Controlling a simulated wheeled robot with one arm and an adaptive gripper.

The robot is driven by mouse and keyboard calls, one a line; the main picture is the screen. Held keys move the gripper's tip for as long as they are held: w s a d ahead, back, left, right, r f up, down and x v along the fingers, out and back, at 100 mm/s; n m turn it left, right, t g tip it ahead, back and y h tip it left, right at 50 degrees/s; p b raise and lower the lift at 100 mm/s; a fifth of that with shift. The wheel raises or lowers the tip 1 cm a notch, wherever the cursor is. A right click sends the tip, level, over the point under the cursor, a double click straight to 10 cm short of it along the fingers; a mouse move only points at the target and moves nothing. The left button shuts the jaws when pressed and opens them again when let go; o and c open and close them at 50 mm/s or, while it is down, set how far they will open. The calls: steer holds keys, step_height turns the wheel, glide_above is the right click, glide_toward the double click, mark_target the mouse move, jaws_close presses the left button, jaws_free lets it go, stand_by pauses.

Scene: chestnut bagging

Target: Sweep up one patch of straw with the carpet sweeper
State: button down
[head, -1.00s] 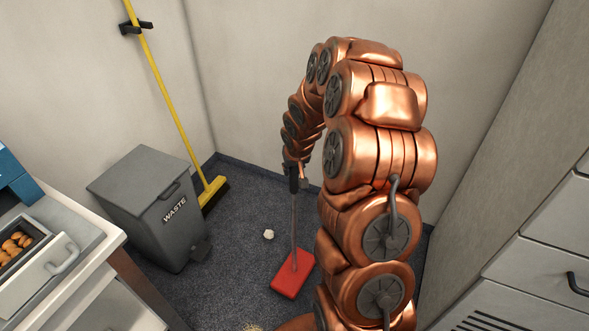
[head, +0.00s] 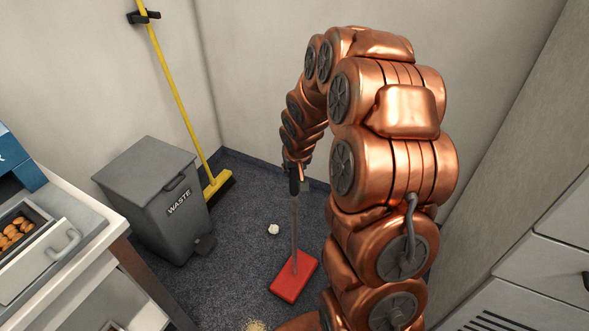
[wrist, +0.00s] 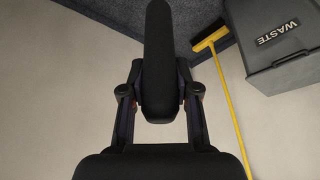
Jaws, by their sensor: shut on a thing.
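The carpet sweeper has a flat red head (head: 295,278) resting on the dark carpet and a thin upright handle with a dark grip. My gripper (head: 294,168) is shut on the top of this handle. In the wrist view the dark handle grip (wrist: 157,60) stands between the fingers of my gripper (wrist: 158,100); the red head is not seen there. A patch of straw (head: 256,325) shows at the bottom edge of the head view, to the left of and nearer than the red head, partly cut off by the frame and my arm.
A grey waste bin (head: 150,195) stands at the left, with a yellow broom (head: 178,95) behind it against the wall. A crumpled white piece (head: 273,229) lies on the carpet. A counter (head: 85,225) is at lower left, drawers (head: 545,270) at right.

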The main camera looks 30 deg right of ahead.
steer(key=a+b, duration=0.1)
steer(key=s+a, duration=0.1)
steer(key=shift+s+a+b, duration=0.3)
steer(key=shift+a+b, duration=0.05)
steer(key=shift+d, duration=0.1)
steer(key=shift+w+d, duration=0.4)
steer(key=shift+d, duration=0.2)
steer(key=shift+w+d+f, duration=0.1)
steer(key=shift+w+d, duration=0.15)
steer(key=shift+d, duration=0.2)
steer(key=shift+w+d+f, duration=0.1)
steer(key=shift+w+d, duration=0.1)
steer(key=shift+d, duration=0.25)
